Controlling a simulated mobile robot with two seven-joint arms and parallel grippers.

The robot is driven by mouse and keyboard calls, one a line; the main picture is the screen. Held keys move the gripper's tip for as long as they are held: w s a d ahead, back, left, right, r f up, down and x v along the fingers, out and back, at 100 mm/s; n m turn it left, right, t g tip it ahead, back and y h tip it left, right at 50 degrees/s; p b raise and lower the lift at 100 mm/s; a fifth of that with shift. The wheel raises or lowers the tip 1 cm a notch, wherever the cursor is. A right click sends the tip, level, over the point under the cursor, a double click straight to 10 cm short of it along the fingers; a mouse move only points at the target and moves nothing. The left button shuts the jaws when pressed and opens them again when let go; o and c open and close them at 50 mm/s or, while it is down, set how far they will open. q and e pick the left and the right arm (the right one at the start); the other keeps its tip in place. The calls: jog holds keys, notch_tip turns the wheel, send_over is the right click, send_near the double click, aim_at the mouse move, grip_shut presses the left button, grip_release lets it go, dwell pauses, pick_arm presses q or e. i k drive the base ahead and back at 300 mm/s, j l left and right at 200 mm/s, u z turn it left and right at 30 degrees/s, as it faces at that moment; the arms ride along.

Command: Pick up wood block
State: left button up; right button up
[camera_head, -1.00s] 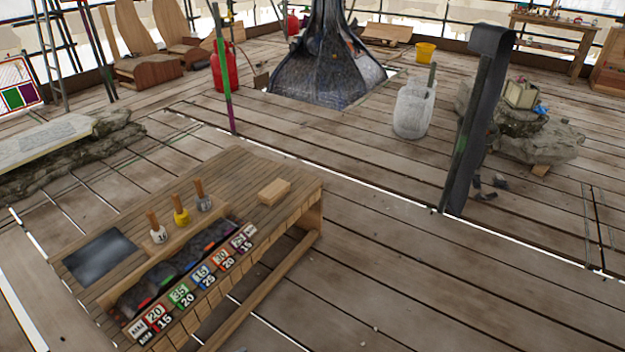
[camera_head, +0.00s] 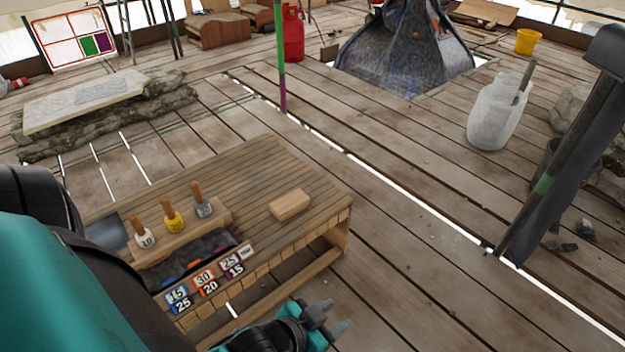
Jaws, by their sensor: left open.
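The wood block (camera_head: 290,205) is a small pale rectangular block lying flat on the right part of the slatted wooden bench (camera_head: 255,165). My left arm comes in from the lower left. My left gripper (camera_head: 338,318) is open and empty at the bottom of the view, in front of the bench's near right side. It is clearly apart from the block, which lies above and left of it in the picture. Nothing covers the block. My right gripper is not in view.
The bench also holds several wooden-handled weights (camera_head: 173,220), a dark tray (camera_head: 185,258) and numbered tags (camera_head: 204,279). My left arm hides the bench's left end. A white container (camera_head: 497,115) and a dark post (camera_head: 565,150) stand right. The floor right of the bench is clear.

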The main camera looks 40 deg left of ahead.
aim_at(284, 208)
jog(key=i+u, duration=0.2)
jog(key=i, duration=0.2)
jog(key=i+l+u, duration=0.2)
jog(key=i, duration=0.15)
jog(key=i+l+u, duration=0.2)
jog(key=i, duration=0.2)
jog(key=i+l+u, duration=0.1)
jog(key=u, duration=0.3)
jog(key=i+l+u, duration=0.15)
jog(key=u, duration=0.2)
jog(key=i+l+u, duration=0.2)
jog(key=u, duration=0.2)
jog(key=i+l+u, duration=0.1)
jog(key=u, duration=0.3)
jog(key=i+l+u, duration=0.1)
jog(key=u, duration=0.35)
jog(key=l+u, duration=0.4)
jog(key=i+l+u, duration=0.1)
jog(key=u, duration=0.3)
jog(key=l+u, duration=0.15)
jog(key=u, duration=0.25)
jog(key=i+l+u, duration=0.1)
jog(key=u, duration=0.3)
jog(key=l+u, duration=0.55)
